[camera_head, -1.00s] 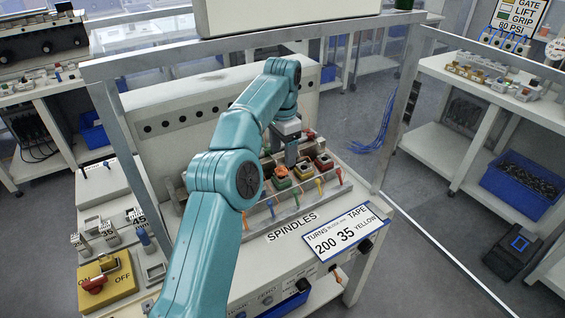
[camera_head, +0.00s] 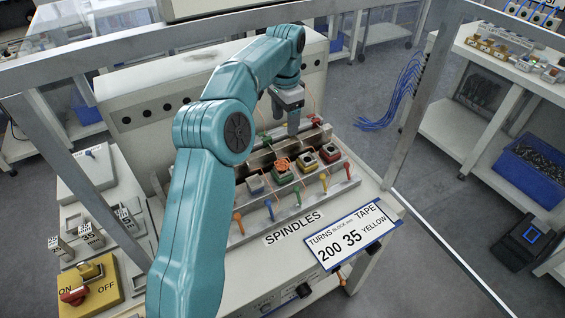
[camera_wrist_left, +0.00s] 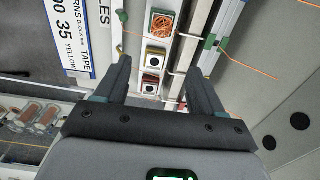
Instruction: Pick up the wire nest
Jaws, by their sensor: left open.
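The wire nest (camera_head: 282,163), a small orange tangle, sits on top of a green block in the spindle row. In the left wrist view the wire nest (camera_wrist_left: 162,23) lies in its square block, ahead of the fingertips and near the top edge. My left gripper (camera_head: 293,130) points down behind the row of blocks, apart from the nest. In the wrist view the left gripper (camera_wrist_left: 160,68) has its two fingers spread, with a yellow block (camera_wrist_left: 155,56) and a red block (camera_wrist_left: 151,84) showing between them. My right gripper is not in view.
Coloured levers, including a green one (camera_head: 297,197), stand along the front of the spindle row. Metal frame posts (camera_head: 428,95) rise around the bench. A loose orange wire (camera_wrist_left: 250,66) sticks out in the wrist view. A bundle of blue cables (camera_head: 402,92) hangs at the right.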

